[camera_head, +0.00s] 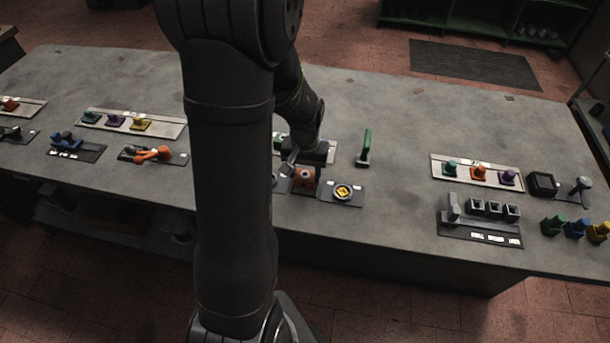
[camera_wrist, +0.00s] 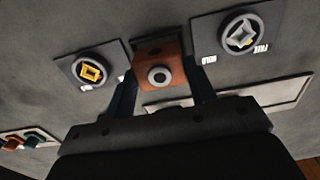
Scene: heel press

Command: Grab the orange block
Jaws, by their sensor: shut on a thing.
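The orange block (camera_wrist: 158,66) shows in the middle of the wrist view, with a dark round centre in a pale ring on its near face. The two fingers of my gripper (camera_wrist: 160,78) stand on either side of it, shut on it. In the head view, the orange block (camera_head: 304,180) is under my gripper (camera_head: 303,165), low at the bench's front part. My arm hides part of the bench to its left. Whether the block touches the surface below cannot be told.
A round fixture with a yellow centre (camera_head: 343,192) is just right of the block. A green upright handle (camera_head: 365,148) stands behind it. A tray with coloured pieces (camera_head: 478,176) lies at right. Another round fixture (camera_wrist: 240,36) flanks the block in the wrist view.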

